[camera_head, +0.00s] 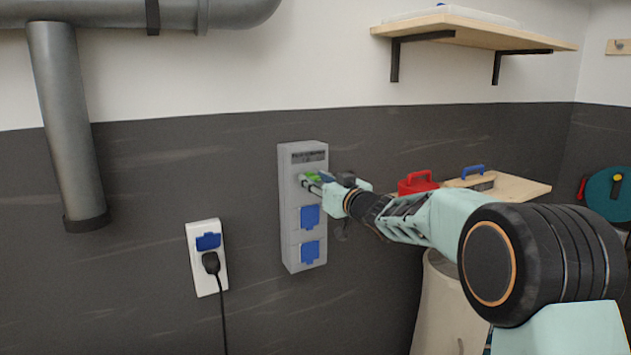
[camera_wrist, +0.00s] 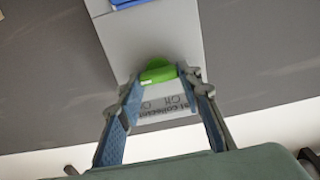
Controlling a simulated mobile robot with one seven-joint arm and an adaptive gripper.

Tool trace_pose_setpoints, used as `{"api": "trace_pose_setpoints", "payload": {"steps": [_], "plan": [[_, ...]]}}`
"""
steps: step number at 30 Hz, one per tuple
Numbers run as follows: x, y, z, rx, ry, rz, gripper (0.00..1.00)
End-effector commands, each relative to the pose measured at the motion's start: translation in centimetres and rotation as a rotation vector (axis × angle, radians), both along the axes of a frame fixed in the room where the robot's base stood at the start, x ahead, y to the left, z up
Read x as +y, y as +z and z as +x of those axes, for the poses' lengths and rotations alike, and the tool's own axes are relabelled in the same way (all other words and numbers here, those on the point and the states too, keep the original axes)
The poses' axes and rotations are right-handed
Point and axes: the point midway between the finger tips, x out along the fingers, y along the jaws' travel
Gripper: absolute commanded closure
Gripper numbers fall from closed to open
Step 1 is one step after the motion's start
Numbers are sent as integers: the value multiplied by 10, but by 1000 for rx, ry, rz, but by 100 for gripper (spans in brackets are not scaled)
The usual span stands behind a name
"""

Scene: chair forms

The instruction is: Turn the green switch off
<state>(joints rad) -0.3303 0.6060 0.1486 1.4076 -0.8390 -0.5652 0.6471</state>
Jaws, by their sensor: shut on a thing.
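The green switch (camera_head: 313,176) is on the upper front of a grey wall box (camera_head: 290,230), partly hidden by my gripper. My gripper (camera_head: 309,183) reaches in from the right, its fingertips at the switch. In the wrist view the green switch (camera_wrist: 158,71) lies between the fingertips of my gripper (camera_wrist: 163,82), which is shut on it. Printed lettering shows on the box face between the fingers, only partly readable. I cannot tell the switch's on or off position.
Two blue socket covers (camera_head: 310,217) sit on the box below the switch. A white outlet (camera_head: 206,280) with a plugged black cable is lower left. A shelf (camera_head: 470,32) hangs above.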

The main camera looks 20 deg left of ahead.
Motion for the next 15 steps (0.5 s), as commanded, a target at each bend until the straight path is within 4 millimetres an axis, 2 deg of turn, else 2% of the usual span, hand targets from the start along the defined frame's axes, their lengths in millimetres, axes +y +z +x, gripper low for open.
{"api": "trace_pose_setpoints", "payload": {"steps": [8, 15], "plan": [[0, -2, 0, -95, 0, -81, 91], [1, -3, -1, -252, 0, -214, 91]]}}
